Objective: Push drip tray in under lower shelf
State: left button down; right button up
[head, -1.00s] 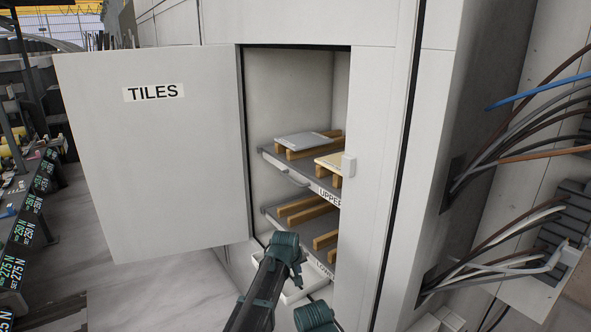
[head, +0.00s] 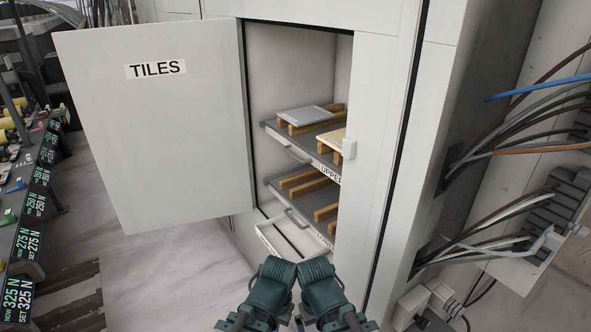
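The drip tray (head: 266,238) is a shallow white tray low in the open cabinet, below the lower shelf (head: 279,203). Its front part sticks out to the left past the shelf's front edge. The rest is hidden by the shelf and by my arms. My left gripper (head: 270,282) and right gripper (head: 322,282) are side by side at the bottom middle, close to the tray's near side. Only their dark green bodies show. Their fingertips are hidden, so I cannot tell whether they are open or touch the tray.
The cabinet door (head: 160,130), labelled TILES, stands open on the left. The upper shelf (head: 279,141) carries tiles on wooden battens; the lower shelf shows bare battens. Cables (head: 510,215) hang at the right. Pale floor lies free below the door.

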aim_at(307, 243)
jog(key=i+j+z, duration=0.2)
jog(key=i+j, duration=0.2)
jog(key=j, duration=0.2)
jog(key=i+j+z, duration=0.15)
jog(key=j, duration=0.2)
jog(key=i+j+z, duration=0.1)
jog(key=j, duration=0.25)
jog(key=i+j+z, duration=0.1)
jog(key=j, duration=0.25)
jog(key=i+j+z, duration=0.1)
jog(key=i+j, duration=0.15)
jog(key=j, duration=0.1)
